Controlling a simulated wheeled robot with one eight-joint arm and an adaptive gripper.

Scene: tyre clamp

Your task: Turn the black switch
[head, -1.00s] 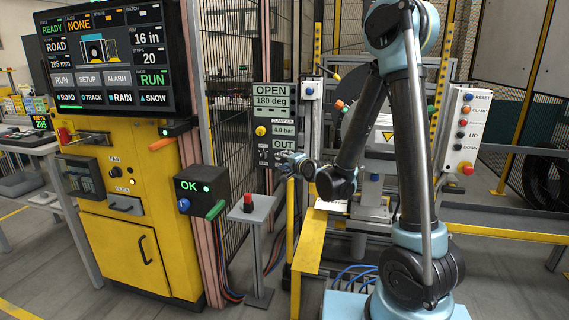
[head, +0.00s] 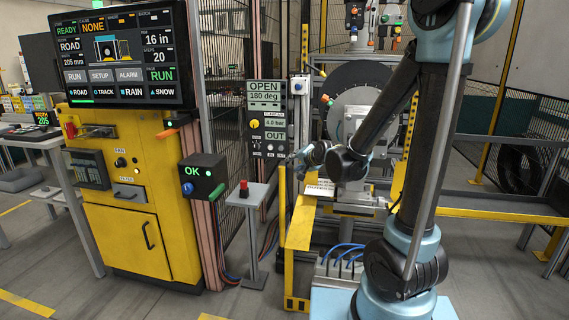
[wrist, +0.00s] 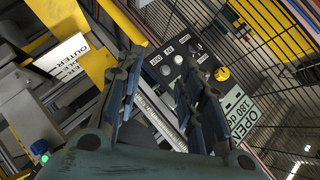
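A dark grey control panel (head: 268,118) stands behind my gripper in the head view, with a yellow knob (head: 254,124) and small controls (head: 270,148) below. In the wrist view it is tilted, with its yellow knob (wrist: 222,73) and small round controls (wrist: 178,60) beyond the fingertips. A black switch on it is too small to make out surely. A black knob (head: 120,162) marked FAN is on the yellow cabinet. My gripper (wrist: 160,78) is open and empty, apart from the panel. In the head view my gripper (head: 302,158) is just right of the panel's lower edge.
The yellow cabinet (head: 125,235) with a screen (head: 118,55) stands at left. A box reading OK (head: 203,176) and a red button on a pedestal (head: 244,188) stand before the panel. A yellow frame (head: 299,225) is close below my gripper. Wire fence (head: 228,60) lies behind.

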